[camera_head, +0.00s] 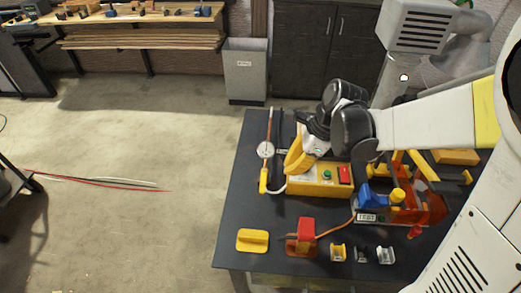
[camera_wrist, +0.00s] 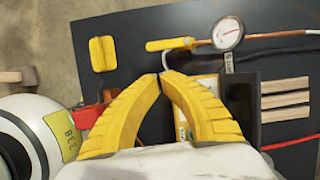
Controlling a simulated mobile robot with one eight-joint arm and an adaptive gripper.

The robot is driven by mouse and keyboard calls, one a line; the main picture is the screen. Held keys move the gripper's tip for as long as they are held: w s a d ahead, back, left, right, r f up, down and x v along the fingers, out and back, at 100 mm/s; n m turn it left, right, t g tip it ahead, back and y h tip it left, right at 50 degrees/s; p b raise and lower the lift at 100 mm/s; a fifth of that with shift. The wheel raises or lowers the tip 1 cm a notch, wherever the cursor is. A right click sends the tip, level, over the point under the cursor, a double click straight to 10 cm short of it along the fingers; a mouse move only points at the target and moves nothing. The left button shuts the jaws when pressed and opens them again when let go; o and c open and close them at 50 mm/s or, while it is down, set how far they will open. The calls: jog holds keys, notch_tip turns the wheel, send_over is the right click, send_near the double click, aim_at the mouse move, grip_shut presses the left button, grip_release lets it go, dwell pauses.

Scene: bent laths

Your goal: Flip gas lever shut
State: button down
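The yellow gas lever (camera_head: 264,181) lies at the left of the dark table, roughly in line with the orange pipe (camera_head: 269,125) and just below the round gauge (camera_head: 265,150). In the wrist view the lever (camera_wrist: 172,44) lies beyond my fingertips, left of the gauge (camera_wrist: 228,33). My gripper (camera_head: 291,168) is over the yellow box (camera_head: 318,185), to the right of the lever and apart from it. In the wrist view my gripper (camera_wrist: 160,76) has its two yellow fingertips together, with nothing seen between them.
The box has a green button and a red switch (camera_head: 345,175). A blue and red device marked TEST (camera_head: 367,217) stands to the right. A yellow block (camera_head: 252,240), a red-orange piece (camera_head: 304,237) and small clips line the front. Table left of the lever is clear.

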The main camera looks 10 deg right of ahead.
aim_at(263, 180)
jog(key=shift+w+a+f+m, duration=0.1)
jog(key=shift+a+f+m, duration=0.15)
jog(key=shift+f+m, duration=0.05)
jog(key=shift+f, duration=0.1)
jog(key=b+x, duration=0.4)
jog(key=x, duration=0.5)
jog(key=shift+a+f, duration=0.25)
jog(key=shift+f, duration=0.1)
